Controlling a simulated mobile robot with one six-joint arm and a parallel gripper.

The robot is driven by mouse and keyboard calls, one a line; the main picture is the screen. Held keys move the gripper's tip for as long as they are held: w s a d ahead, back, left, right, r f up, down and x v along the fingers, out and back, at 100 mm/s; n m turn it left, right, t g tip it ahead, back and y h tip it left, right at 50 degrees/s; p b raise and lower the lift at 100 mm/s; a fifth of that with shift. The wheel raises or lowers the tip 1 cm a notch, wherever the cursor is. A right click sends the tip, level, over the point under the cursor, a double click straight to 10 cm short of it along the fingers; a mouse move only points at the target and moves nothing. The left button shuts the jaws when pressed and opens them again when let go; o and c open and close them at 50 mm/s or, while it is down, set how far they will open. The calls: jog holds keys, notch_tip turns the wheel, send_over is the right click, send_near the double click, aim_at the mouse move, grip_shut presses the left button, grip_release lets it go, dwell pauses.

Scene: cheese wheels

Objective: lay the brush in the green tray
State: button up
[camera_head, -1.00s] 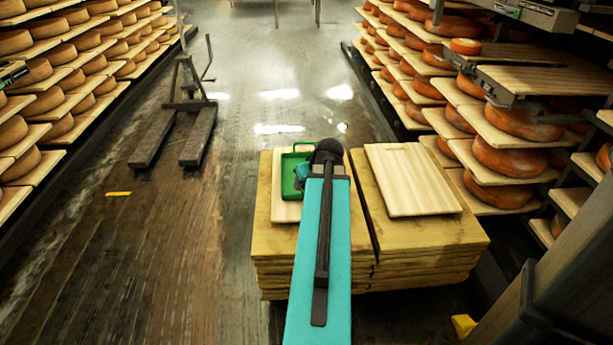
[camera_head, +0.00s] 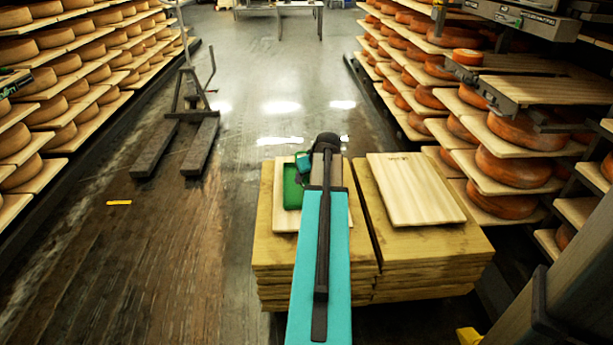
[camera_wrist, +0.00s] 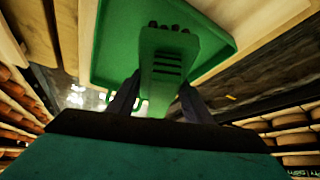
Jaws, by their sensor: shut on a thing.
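The green tray (camera_head: 291,188) lies on a pale board on the left stack of boards, partly hidden by my arm. In the wrist view the tray (camera_wrist: 108,45) fills the top, behind the brush. My gripper (camera_wrist: 160,97) is shut on the green brush (camera_wrist: 163,62), with one dark finger on each side of it. The brush has a slotted green body and dark bristle tufts at its upper end. It overlaps the tray in the wrist view; I cannot tell whether they touch. In the head view my gripper (camera_head: 304,164) is at the tray's far end, and the brush cannot be made out.
A pale board (camera_head: 413,189) lies on the right stack of boards (camera_head: 430,245). Shelves of cheese wheels line both sides. A pallet truck (camera_head: 184,125) stands at the left on the floor. The floor beyond the stacks is open.

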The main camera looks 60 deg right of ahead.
jog(key=shift+w+d+f+b, duration=0.1)
jog(key=shift+w+d+b, duration=0.1)
jog(key=shift+w+d, duration=0.5)
jog(key=shift+w+d+f+b, duration=0.15)
jog(key=shift+w+d, duration=0.3)
jog(key=shift+d, duration=0.5)
jog(key=shift+w+d+b, duration=0.2)
jog(key=shift+w+d, duration=0.35)
jog(key=shift+d, duration=0.25)
jog(key=shift+w+d, duration=0.1)
jog(key=shift+w+d, duration=0.15)
jog(key=shift+d, duration=0.05)
jog(key=shift+f+b, duration=0.8)
jog(key=shift+f, duration=1)
jog(key=shift+f, duration=0.1)
jog(key=o, duration=1)
jog(key=p+v, duration=0.3)
jog(key=v, duration=0.9)
